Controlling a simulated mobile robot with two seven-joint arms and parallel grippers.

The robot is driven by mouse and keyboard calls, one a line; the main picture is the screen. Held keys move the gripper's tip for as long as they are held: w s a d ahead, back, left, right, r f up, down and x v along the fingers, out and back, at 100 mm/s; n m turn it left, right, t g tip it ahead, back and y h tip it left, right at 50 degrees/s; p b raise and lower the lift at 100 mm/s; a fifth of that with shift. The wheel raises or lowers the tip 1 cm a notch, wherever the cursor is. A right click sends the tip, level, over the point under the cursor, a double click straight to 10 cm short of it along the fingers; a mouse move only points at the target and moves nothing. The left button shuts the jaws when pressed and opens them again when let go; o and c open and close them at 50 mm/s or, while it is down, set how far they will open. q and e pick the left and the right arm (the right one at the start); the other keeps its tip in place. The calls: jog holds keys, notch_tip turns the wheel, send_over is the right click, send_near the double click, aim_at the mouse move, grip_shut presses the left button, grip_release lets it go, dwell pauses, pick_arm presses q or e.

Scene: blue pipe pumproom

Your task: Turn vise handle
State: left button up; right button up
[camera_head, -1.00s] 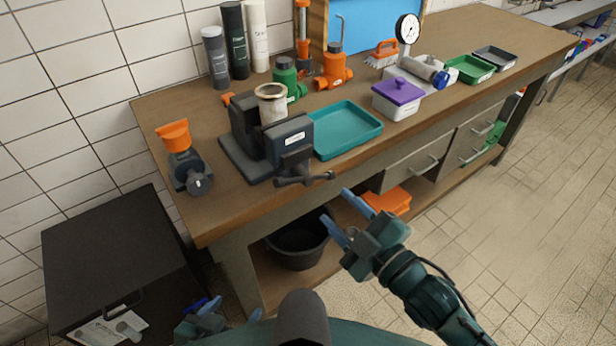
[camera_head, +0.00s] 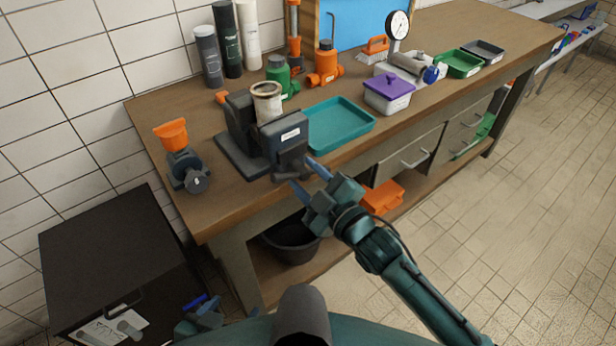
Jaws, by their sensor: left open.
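The dark grey vise (camera_head: 288,138) stands near the front left edge of the workbench, with a pale, brown-rimmed pipe piece (camera_head: 267,105) upright between its jaws. Its dark handle (camera_head: 284,177) sits low at the front, lying roughly sideways. My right gripper (camera_head: 303,175) is open at the right end of the handle, its blue fingers spread apart. The fingers hide that end, and I cannot tell whether they touch it or straddle it. My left gripper (camera_head: 205,308) is open, low at the bottom left beside the black cabinet, away from the vise and partly cut from sight.
A teal tray (camera_head: 340,147) lies right of the vise. An orange-topped fitting (camera_head: 172,135) stands to its left, with green (camera_head: 278,72) and orange valves (camera_head: 325,65) behind. A black bucket (camera_head: 290,240) and an orange box (camera_head: 383,196) are below the workbench (camera_head: 225,205). Open floor lies right.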

grip_shut()
dwell(0.5)
